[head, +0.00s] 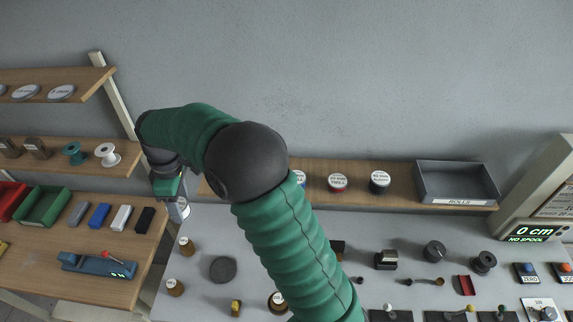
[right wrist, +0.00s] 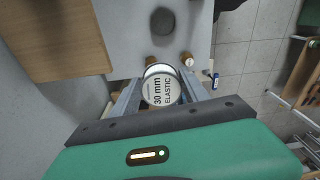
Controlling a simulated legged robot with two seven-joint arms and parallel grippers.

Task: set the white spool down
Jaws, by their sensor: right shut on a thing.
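My right gripper (head: 176,198) is shut on a white spool (right wrist: 160,88), whose round top reads "30 mm ELASTIC". In the right wrist view the spool sits between the two finger bars of my right gripper (right wrist: 160,95). In the head view the held spool (head: 181,210) shows small and pale below the gripper, over the gap between the wooden table and the grey bench; its height there is hard to tell. A different white spool (head: 107,154) stands on the left shelf beside a teal one (head: 74,152). My left gripper is not in view.
The grey bench (head: 205,250) holds a dark disc (head: 223,269), brown jars (head: 187,246) and small tools. A back shelf (head: 300,170) carries labelled rolls (head: 338,183) and a grey "ROLLS" tray (head: 455,182). A display (head: 535,233) reads "0 cm, NO SPOOL".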

